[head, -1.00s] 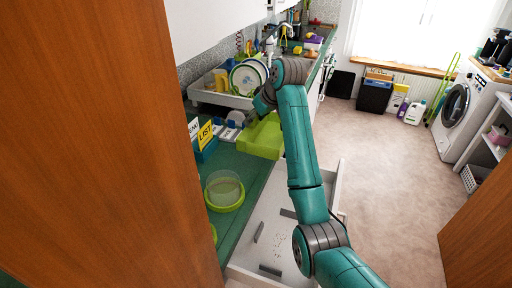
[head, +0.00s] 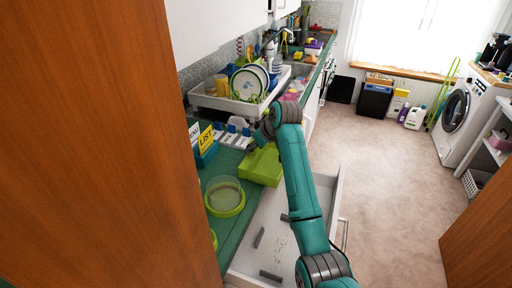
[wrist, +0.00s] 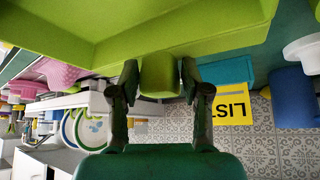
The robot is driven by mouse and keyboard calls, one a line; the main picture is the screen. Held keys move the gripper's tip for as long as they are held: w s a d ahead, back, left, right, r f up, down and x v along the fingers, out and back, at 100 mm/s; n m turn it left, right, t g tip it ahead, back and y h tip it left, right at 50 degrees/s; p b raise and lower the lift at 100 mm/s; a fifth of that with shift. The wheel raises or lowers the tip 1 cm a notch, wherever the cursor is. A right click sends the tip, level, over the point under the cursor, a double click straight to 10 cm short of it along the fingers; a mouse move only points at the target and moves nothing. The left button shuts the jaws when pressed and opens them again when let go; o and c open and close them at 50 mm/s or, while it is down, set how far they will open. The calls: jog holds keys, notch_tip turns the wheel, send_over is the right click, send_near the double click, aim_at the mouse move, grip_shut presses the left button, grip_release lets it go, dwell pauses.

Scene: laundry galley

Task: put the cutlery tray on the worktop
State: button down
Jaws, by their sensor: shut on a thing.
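The lime-green cutlery tray (head: 262,166) is at the front edge of the green worktop (head: 232,160), just behind the open drawer (head: 262,246) in the head view. I cannot tell whether it touches the worktop or hangs just above it. My gripper (wrist: 159,76) is shut on a lime-green block-shaped grip at the tray's side. The tray's wide green body (wrist: 200,28) fills the top of the wrist view. In the head view my arm partly covers the gripper and the tray's right end.
A green bowl with a clear container (head: 225,195) stands on the worktop near the tray. A blue holder with a yellow LIST card (head: 206,139) and a white dish rack with plates (head: 225,103) stand behind. A wooden panel (head: 90,150) blocks the left.

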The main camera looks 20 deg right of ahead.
jog(key=c, duration=0.5)
grip_release()
jog(key=shift+c, duration=0.2)
jog(key=v, duration=1.2)
